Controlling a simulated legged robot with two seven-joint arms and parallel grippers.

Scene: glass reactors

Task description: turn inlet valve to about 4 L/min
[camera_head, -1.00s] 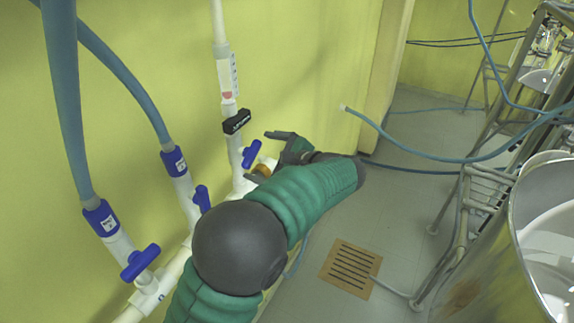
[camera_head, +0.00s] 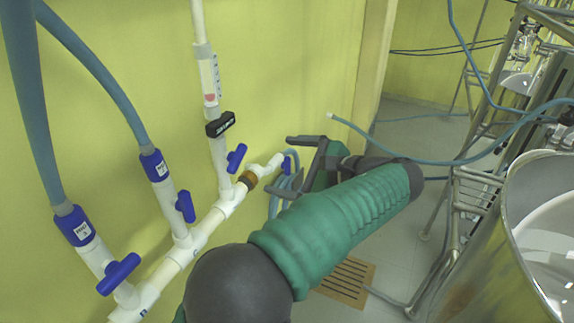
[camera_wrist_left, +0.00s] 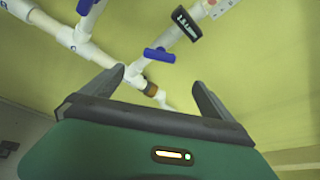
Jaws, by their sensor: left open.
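A blue valve handle (camera_head: 236,157) sits on the white vertical pipe below the flowmeter (camera_head: 209,76). The flowmeter is a clear tube with a scale and a reddish float low in it; the reading is too small to tell. In the left wrist view, the handle under the flowmeter (camera_wrist_left: 159,55) shows beyond the open, empty fingers (camera_wrist_left: 150,82). My right gripper is not in view.
Two more blue valves (camera_head: 119,274) (camera_head: 185,206) with thick hoses branch off the same pipe at left. A black label block (camera_head: 220,123) is on the vertical pipe. A large steel vessel (camera_head: 535,230) stands at right. A floor grate (camera_head: 348,284) lies below my arm.

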